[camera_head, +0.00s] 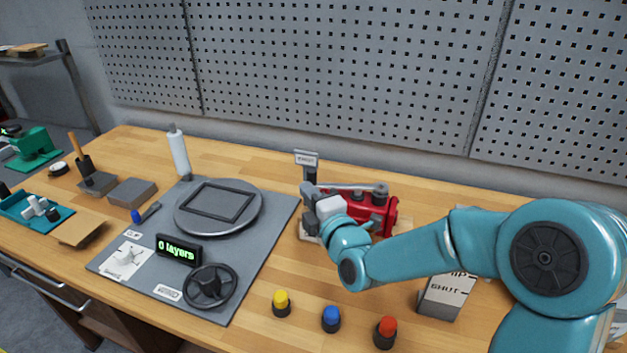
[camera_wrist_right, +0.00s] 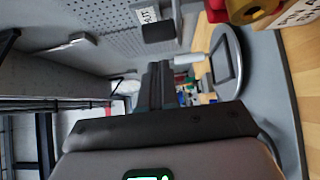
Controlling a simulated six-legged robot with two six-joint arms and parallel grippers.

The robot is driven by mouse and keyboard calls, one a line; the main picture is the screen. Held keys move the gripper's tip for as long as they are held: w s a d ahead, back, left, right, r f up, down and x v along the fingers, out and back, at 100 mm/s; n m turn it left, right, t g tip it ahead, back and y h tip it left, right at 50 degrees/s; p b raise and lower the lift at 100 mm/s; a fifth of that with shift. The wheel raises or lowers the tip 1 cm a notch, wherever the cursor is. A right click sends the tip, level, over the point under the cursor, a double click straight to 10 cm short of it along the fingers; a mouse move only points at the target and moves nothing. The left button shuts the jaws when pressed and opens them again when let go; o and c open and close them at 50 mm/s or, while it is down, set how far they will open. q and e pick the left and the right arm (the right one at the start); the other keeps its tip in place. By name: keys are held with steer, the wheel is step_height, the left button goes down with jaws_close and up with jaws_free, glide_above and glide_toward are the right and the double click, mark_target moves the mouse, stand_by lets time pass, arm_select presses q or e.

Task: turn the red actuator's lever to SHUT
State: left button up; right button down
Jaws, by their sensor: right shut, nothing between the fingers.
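The red actuator (camera_head: 378,214) stands on the bench right of centre, partly hidden by my right arm. Its grey lever (camera_head: 358,187) lies across the top, running left to right. A small sign (camera_head: 306,159) stands on a post behind its left end; its lettering is hard to read. My right gripper (camera_head: 308,192) is at the left side of the actuator, near the lever's left end; I cannot tell whether they touch. In the wrist view its fingers (camera_wrist_right: 158,84) are together and empty, with part of the red actuator (camera_wrist_right: 238,10) at the top. My left gripper is not in view.
A round turntable (camera_head: 218,208) on a grey mat with a black handwheel (camera_head: 210,287) is to the left. Yellow (camera_head: 282,302), blue (camera_head: 331,318) and red (camera_head: 386,331) knobs stand in front. A labelled box (camera_head: 445,297) is partly behind my arm. Pegboard stands behind the bench.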

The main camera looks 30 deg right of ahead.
mark_target(310, 178)
steer(key=shift+w+d, duration=0.75)
steer(key=shift+d, duration=0.1)
steer(key=w+b, duration=0.1)
steer(key=b, duration=0.1)
steer(key=w+d+b, duration=0.1)
steer(key=w+b, duration=0.1)
steer(key=b, duration=0.1)
steer(key=shift+f+b, duration=0.15)
steer(key=shift+b, duration=0.2)
steer(key=shift+s, duration=0.1)
